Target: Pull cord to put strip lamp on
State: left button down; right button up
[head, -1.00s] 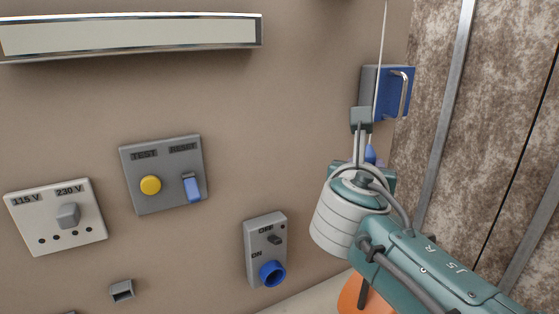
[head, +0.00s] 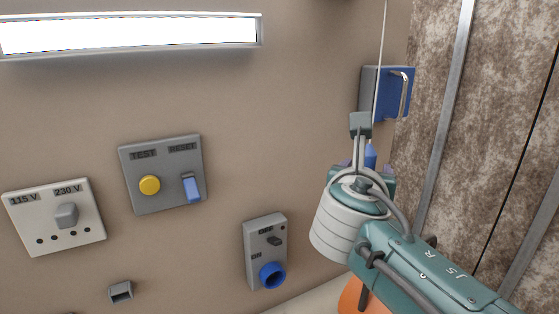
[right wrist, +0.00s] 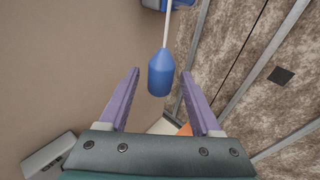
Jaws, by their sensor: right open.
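The strip lamp (head: 130,35) at the upper left of the head view glows bright white. The white pull cord (head: 381,60) hangs down at the right, and its blue pull (head: 370,156) shows partly behind my right gripper. In the right wrist view the blue pull (right wrist: 161,75) hangs between the two purple fingers of my right gripper (right wrist: 161,88), with a gap on each side. The right gripper is open, and the fingers are apart from the pull. In the head view its fingers are mostly hidden by the wrist. My left gripper is not in view.
A blue and grey box with a metal handle (head: 398,94) is on the wall behind the cord. A test/reset panel (head: 163,174), a voltage socket (head: 54,217) and an on/off switch box (head: 265,250) are on the wall. A brown patterned panel (head: 440,60) stands at the right.

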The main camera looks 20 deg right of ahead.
jog(key=s+a+p, duration=0.1)
jog(key=s+a, duration=0.2)
jog(key=a, duration=0.4)
jog(key=shift+s, duration=0.3)
dwell(0.5)
jog(key=s+d+f+m+g+y, duration=0.1)
jog(key=s+f+m+g+y, duration=0.2)
jog(key=s+m, duration=0.45)
jog(key=s+d+f+m+g+y, duration=0.25)
jog(key=s+f+m, duration=0.25)
jog(key=s+m, duration=0.3)
jog(key=s+a+r+m+g+y, duration=0.1)
jog(key=s+a+m+g+y, duration=0.1)
jog(key=s+a+m+y, duration=0.55)
notch_tip(320, 180, up, 23)
jog(key=s+a+m+h+p, duration=0.1)
jog(key=s+a+p, duration=0.1)
jog(key=p, duration=2.1)
jog(key=shift+m, duration=0.4)
